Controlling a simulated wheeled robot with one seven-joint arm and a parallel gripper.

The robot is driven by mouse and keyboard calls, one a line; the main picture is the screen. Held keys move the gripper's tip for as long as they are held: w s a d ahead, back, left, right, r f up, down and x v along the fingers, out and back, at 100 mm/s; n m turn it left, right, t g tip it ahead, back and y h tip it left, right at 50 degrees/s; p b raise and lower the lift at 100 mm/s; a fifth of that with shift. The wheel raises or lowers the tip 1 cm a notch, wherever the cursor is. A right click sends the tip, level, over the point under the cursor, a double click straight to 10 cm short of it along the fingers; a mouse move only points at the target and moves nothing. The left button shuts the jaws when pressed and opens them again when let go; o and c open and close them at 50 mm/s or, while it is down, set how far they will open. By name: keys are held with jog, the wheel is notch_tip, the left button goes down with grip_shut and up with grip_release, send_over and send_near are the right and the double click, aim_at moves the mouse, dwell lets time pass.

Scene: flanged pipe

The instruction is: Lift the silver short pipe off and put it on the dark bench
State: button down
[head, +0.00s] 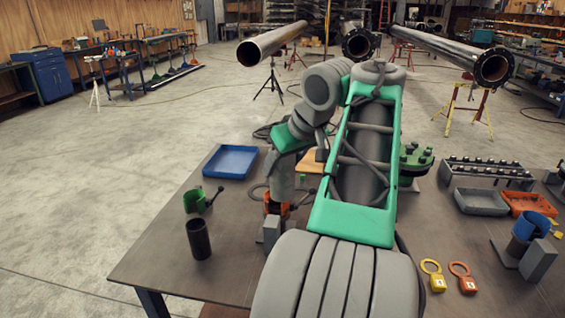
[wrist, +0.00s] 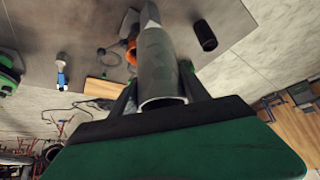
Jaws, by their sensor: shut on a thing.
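The silver short pipe (head: 283,182) stands roughly upright below my gripper (head: 285,155) in the head view. In the wrist view my gripper (wrist: 158,92) is shut on the silver short pipe (wrist: 157,62), with a dark finger on each side and the pipe's open end facing the camera. An orange clamp (head: 268,207) with a grey block (head: 271,232) is at the pipe's lower end. I cannot tell whether the pipe still sits in the clamp. The dark bench (head: 150,268) spreads below, with bare surface at its left front.
A dark tube (head: 199,240) stands on the bench left of the pipe, near a green clamp (head: 198,200) and a blue tray (head: 230,162). My arm hides the bench's middle. To the right are a grey tray (head: 481,202), an orange tray (head: 528,203) and padlocks (head: 437,283).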

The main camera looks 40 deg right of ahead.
jog(key=shift+r+p, duration=2.05)
jog(key=shift+r, duration=0.15)
jog(key=shift+f, duration=0.1)
